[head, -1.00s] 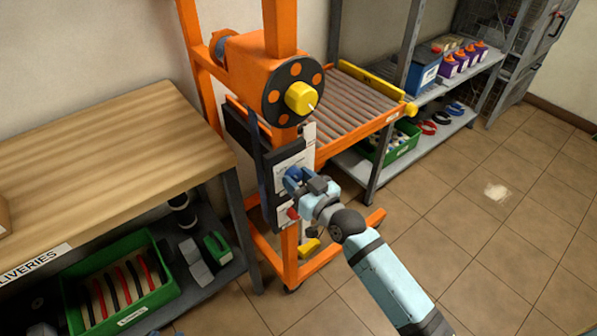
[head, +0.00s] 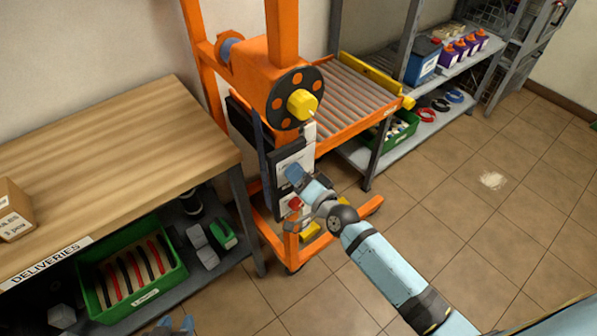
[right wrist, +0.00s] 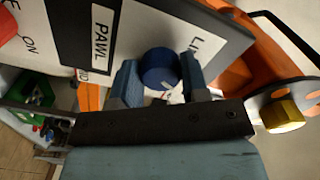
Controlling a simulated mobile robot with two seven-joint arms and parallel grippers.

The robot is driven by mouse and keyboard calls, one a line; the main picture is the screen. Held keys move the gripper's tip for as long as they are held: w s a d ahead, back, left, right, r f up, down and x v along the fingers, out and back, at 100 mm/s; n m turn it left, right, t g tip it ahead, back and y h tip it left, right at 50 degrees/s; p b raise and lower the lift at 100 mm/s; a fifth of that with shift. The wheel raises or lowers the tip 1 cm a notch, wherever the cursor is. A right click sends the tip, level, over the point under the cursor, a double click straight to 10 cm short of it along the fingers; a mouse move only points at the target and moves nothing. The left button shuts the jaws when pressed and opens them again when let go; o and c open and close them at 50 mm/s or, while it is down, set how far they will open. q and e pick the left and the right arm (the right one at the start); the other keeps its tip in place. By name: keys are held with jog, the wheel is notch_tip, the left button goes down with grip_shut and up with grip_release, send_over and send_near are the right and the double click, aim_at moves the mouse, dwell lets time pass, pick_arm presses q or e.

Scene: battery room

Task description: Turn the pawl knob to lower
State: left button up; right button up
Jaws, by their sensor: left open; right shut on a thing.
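The blue pawl knob (right wrist: 158,68) sits on a light panel beside a black PAWL label (right wrist: 101,30), seen in the right wrist view. A second label, partly hidden, begins with "LI" (right wrist: 194,44). My right gripper (right wrist: 161,80) has one finger on each side of the knob and is shut on it. In the head view my right gripper (head: 296,178) is at the panel (head: 294,157) on the orange lift stand, and it hides the knob there. My left gripper (head: 174,326) is open and empty at the bottom edge, partly cut off.
A red knob (right wrist: 7,26) is on the same panel. The orange stand carries a yellow hub (head: 302,104) above the panel and a roller bed (head: 355,98) behind. A wooden bench (head: 110,165) stands left.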

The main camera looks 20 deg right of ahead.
jog(key=m, duration=0.3)
jog(key=shift+r+m+p, duration=0.1)
jog(key=shift+m+p, duration=0.2)
jog(key=shift+m, duration=0.1)
dwell(0.4)
jog(key=o, duration=0.9)
jog(key=shift+s, duration=0.1)
